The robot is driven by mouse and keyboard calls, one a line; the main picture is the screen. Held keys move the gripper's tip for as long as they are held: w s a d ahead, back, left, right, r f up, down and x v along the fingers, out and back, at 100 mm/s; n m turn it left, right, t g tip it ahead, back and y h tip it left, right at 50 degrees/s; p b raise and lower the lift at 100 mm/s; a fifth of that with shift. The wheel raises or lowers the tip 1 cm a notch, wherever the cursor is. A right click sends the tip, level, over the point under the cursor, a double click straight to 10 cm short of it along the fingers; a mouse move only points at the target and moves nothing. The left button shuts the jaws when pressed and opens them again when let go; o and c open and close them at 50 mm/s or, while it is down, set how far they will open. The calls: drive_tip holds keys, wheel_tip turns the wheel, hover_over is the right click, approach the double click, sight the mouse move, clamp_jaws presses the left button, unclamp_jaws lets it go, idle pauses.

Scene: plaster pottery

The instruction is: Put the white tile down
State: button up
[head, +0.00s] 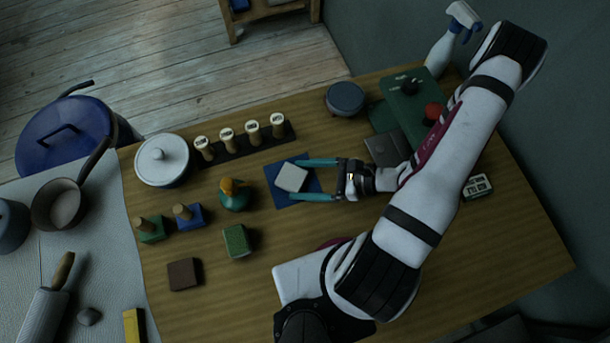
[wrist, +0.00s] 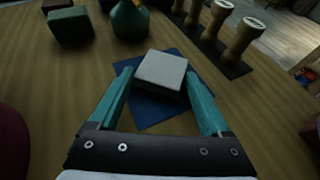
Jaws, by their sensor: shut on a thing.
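The white tile (head: 291,177) is between the teal fingertips of my gripper (head: 296,179), which is shut on it. In the wrist view the tile (wrist: 161,69) shows its flat top, with one finger at each side. A dark blue square mat (head: 280,198) lies under the tile, and its bare corner shows in the wrist view (wrist: 147,113). The tile is over the mat and turned relative to its edges. I cannot tell whether it touches the mat or hangs just above it.
A green jar with an orange top (head: 235,194) stands left of the mat. A dark rack of several wooden-handled stamps (head: 252,142) lies behind it. A green block (head: 236,241) and a brown block (head: 184,274) are front left. A dark round pot (head: 345,97) stands behind right.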

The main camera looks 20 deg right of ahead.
drive_tip(key=o, duration=1.4)
drive_tip(key=shift+f, duration=0.1)
drive_tip(key=shift+d+r, duration=0.1)
drive_tip(key=shift+r, duration=0.1)
drive_tip(key=v, duration=1.2)
drive_tip(key=shift+s+f, duration=0.1)
drive_tip(key=shift+f, duration=0.05)
drive_tip(key=s+a+r+n+g+h, duration=0.1)
drive_tip(key=a+r+n+g+h, duration=0.1)
drive_tip(key=r+n, duration=0.4)
drive_tip(key=s+a+r+n+g+h, duration=0.2)
drive_tip(key=a+r+n+h, duration=0.2)
drive_tip(key=a+r+n, duration=0.1)
drive_tip(key=s+a+r+n+g+h, duration=0.1)
drive_tip(key=a+r+n+g+h, duration=0.1)
drive_tip(key=a+r+n+h, duration=0.2)
drive_tip(key=shift+s+a+r+n, duration=0.2)
drive_tip(key=shift+a+r+n, duration=0.25)
drive_tip(key=shift+r+n, duration=0.3)
drive_tip(key=shift+s+a+r+n, duration=0.2)
drive_tip(key=shift+a+r+n, duration=0.25)
drive_tip(key=shift+r+n, duration=0.25)
